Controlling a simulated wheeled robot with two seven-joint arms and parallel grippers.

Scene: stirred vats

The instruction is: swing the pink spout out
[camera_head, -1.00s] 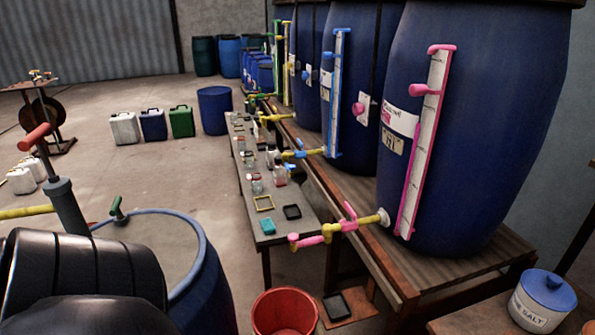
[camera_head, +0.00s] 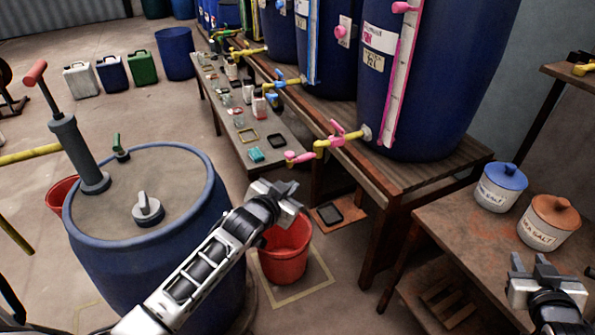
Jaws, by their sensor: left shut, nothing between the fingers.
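The pink spout (camera_head: 300,158) sticks out to the left from a yellow elbow (camera_head: 321,148) at the foot of the nearest blue vat (camera_head: 440,90). A pink tap handle (camera_head: 338,133) stands on the yellow pipe behind it. My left gripper (camera_head: 287,192) is shut and empty, above the red bucket's far rim in the picture and apart from the spout, lower in the picture. My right gripper (camera_head: 533,264) is at the lower right, far from the spout, in front of the side table; its jaw opening is unclear.
A red bucket (camera_head: 285,262) stands on the floor below the spout. A blue drum (camera_head: 130,280) with a pump is at left. A low bench (camera_head: 232,142) with small items runs behind the spout. Lidded jars (camera_head: 499,190) stand on the side table (camera_head: 440,215) at right.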

